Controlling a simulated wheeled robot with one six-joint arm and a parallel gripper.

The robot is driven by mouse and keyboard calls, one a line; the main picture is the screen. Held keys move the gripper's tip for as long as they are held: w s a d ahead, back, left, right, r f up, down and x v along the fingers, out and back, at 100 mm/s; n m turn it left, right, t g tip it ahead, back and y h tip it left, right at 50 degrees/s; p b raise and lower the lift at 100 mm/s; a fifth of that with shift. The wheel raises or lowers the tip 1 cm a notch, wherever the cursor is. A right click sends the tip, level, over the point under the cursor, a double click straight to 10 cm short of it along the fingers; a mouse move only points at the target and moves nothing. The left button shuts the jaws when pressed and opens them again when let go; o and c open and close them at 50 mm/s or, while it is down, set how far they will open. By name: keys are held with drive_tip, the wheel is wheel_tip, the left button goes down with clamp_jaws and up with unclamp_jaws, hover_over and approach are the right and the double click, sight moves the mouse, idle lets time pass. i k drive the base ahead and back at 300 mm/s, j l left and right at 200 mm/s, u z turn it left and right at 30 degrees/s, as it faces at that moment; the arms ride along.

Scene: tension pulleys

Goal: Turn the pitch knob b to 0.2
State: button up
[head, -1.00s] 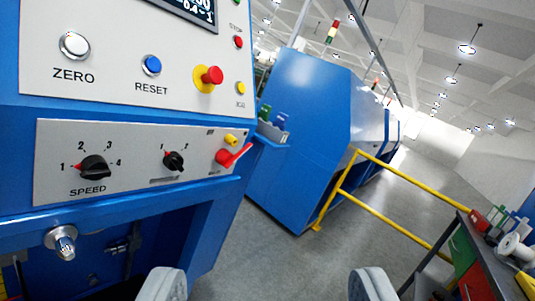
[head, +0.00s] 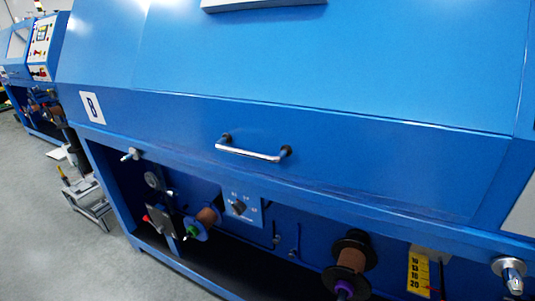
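A small dark knob (head: 238,207) sits on a light plate with tiny marks around it. It is in the recess under the blue machine marked B, and looks like pitch knob b. The marks are too small to read, and so is the knob's setting. The label B (head: 92,107) is on the machine's left front. My gripper is not in view.
A chrome handle (head: 252,150) crosses the blue cover above the recess. Spools stand in the recess, one left (head: 207,217) and one right (head: 351,260), near a yellow number scale (head: 419,272). A metal step stand (head: 90,200) is on the left floor. Floor at lower left is clear.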

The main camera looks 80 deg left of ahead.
sight(239, 207)
drive_tip(key=u, duration=2.2)
